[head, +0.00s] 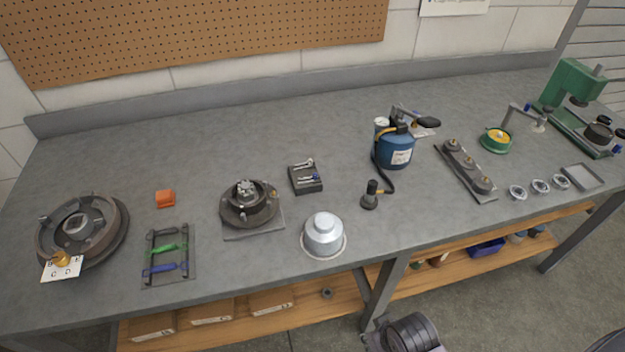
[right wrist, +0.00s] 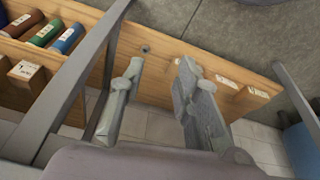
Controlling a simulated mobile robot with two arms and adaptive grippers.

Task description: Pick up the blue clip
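The blue clip (head: 165,269) lies across the front of a small dark rack (head: 150,250) near the front left of the bench, in the head view. A green clip (head: 167,247) lies behind it on the same rack. My right gripper (right wrist: 160,68) shows in the right wrist view with its two fingers apart and nothing between them. It is below the bench top, facing the wooden lower shelf, far from the clip. My left gripper is not in view.
A round drum part (head: 78,228) stands left of the rack and a hub on a plate (head: 250,205) to its right. A silver canister (head: 323,234) stands near the front edge.

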